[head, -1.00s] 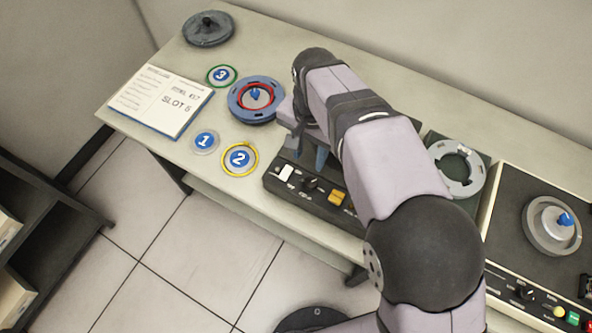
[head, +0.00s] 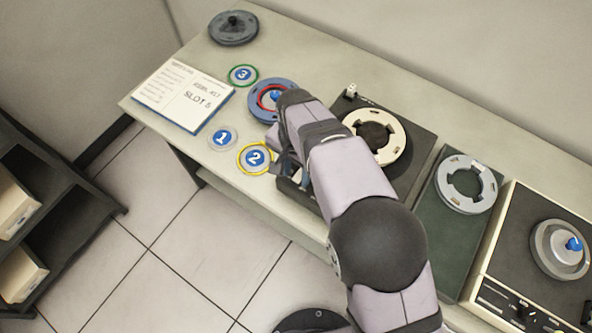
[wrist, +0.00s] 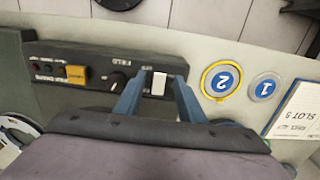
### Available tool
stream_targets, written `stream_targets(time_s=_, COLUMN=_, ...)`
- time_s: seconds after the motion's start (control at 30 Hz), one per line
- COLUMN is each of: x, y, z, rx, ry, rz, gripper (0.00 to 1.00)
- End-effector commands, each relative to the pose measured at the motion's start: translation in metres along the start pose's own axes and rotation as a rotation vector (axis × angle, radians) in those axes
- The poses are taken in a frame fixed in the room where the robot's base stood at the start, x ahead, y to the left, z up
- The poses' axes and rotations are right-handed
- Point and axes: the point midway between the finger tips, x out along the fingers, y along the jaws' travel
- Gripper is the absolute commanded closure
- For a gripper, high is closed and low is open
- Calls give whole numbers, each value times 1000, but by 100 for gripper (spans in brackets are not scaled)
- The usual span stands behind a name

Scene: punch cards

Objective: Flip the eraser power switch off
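The eraser's black control panel (wrist: 52,68) shows in the wrist view, with a white rocker switch (wrist: 158,83) near its right end. My gripper (wrist: 157,92) is open and empty, its two blue fingers on either side of the switch. I cannot tell whether the fingertips touch the panel, or which way the rocker is tipped. In the head view my gripper (head: 290,178) is over the panel's left end, and my arm hides the switch and most of the panel. The eraser's dark body carries a cream ring (head: 395,142).
A dark knob (wrist: 117,82) and a yellow button (wrist: 76,73) sit beside the switch. Discs marked 1 (head: 222,138), 2 (head: 255,158) and 3 (head: 243,75) lie left of the eraser. A blue reel (head: 262,88) and a booklet (head: 185,95) are also there.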

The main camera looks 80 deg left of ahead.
Motion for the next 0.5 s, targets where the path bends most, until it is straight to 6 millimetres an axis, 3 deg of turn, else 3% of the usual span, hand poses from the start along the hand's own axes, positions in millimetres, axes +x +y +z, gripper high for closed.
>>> stream_targets(time_s=0.2, x=12, y=0, z=0, rx=0, ry=1, rz=-1, gripper=64)
stream_targets(time_s=0.47, x=14, y=0, z=0, rx=0, ry=1, rz=-1, gripper=64)
stream_targets(time_s=0.5, x=14, y=0, z=0, rx=0, ry=1, rz=-1, gripper=71)
